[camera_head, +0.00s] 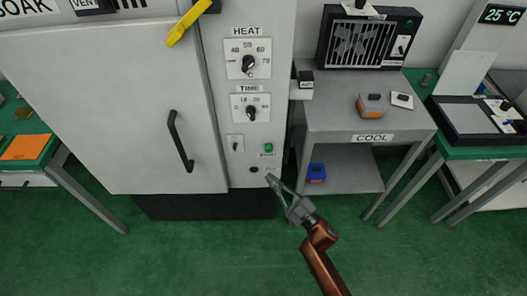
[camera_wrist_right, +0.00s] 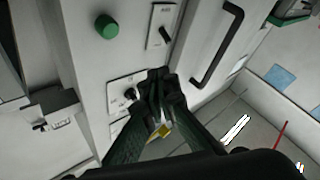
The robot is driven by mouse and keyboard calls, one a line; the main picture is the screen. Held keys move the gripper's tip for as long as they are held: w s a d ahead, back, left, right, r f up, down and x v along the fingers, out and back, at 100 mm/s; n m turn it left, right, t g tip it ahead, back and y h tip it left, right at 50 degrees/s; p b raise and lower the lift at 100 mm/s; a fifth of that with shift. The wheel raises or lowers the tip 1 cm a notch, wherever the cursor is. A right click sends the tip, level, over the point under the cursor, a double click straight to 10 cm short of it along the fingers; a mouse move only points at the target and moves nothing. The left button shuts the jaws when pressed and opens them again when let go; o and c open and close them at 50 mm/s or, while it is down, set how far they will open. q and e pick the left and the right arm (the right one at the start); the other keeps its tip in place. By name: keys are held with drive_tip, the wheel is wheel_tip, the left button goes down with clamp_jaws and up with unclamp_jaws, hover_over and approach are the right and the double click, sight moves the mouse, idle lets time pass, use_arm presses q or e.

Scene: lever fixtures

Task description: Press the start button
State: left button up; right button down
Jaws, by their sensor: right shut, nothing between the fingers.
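The green button (camera_head: 268,147) sits low on the right side of the white cabinet's control panel (camera_head: 240,181), above a small label too small to read. It also shows at the upper left of the right wrist view (camera_wrist_right: 106,27). My right gripper (camera_head: 271,180) is shut and empty, just below the button in the head view. In the wrist view its closed fingertips (camera_wrist_right: 155,82) overlap the panel by a black knob, apart from the green button in the picture. The exact gap to the panel cannot be told. My left gripper is not in view.
The panel also has a HEAT dial (camera_head: 248,64), a TIME dial (camera_head: 250,113), a toggle switch (camera_head: 236,143) and a small black control (camera_head: 254,170). The door handle (camera_head: 180,141) juts out at left. A grey COOL table (camera_head: 330,118) stands close at right. The green floor in front is clear.

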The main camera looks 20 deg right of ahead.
sight(269, 149)
drive_tip(key=shift+w, duration=0.1)
